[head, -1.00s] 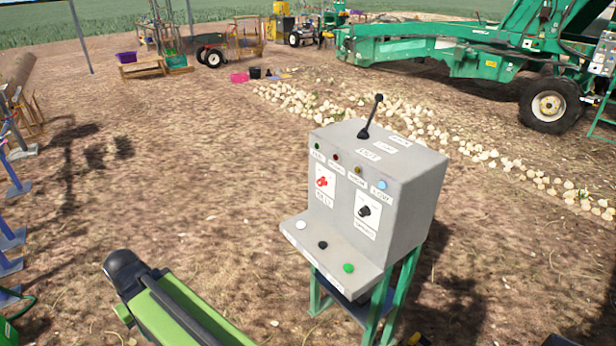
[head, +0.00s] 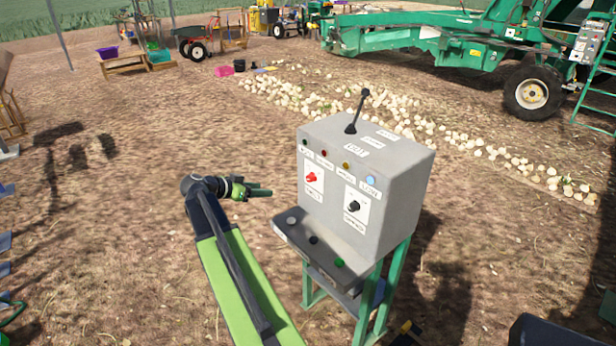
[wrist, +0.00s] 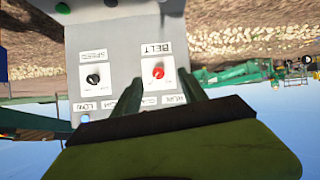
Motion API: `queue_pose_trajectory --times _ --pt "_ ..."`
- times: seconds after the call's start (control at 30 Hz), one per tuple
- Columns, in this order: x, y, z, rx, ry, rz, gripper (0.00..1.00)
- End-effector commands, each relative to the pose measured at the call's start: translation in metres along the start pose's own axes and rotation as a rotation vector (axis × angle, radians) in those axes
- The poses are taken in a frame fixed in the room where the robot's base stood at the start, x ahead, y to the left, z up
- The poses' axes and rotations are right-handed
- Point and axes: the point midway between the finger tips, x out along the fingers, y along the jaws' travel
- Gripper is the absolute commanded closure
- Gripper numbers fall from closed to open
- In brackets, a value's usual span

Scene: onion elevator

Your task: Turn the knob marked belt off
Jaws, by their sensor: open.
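The red belt knob (head: 311,177) is on a white plate on the upright face of a grey control box (head: 395,185). The knob's exact pointer angle is too small to tell.
A black speed knob (head: 353,206) sits beside the belt knob. Small lamps (head: 370,181) line the face above; a black lever (head: 357,112) stands on top. Several buttons sit on the lower ledge (head: 290,232). Onions (head: 400,118) and a green machine (head: 440,40) lie behind.

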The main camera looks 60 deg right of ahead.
Motion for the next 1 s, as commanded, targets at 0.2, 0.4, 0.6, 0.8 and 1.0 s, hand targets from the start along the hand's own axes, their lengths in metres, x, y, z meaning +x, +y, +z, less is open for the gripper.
queue_pose_trajectory --times 0.2,0.4,0.6,0.8,1.0 --pt "0.028 0.010 -0.043 0.145 0.109 0.043 0.50" --pt "0.047 0.011 -0.042 0.144 0.107 0.045 0.50" --pt "0.097 0.013 -0.045 0.144 0.106 0.046 0.50" --pt "0.147 0.015 -0.050 0.143 0.105 0.045 0.50" --pt "0.186 0.018 -0.055 0.142 0.104 0.045 0.50"
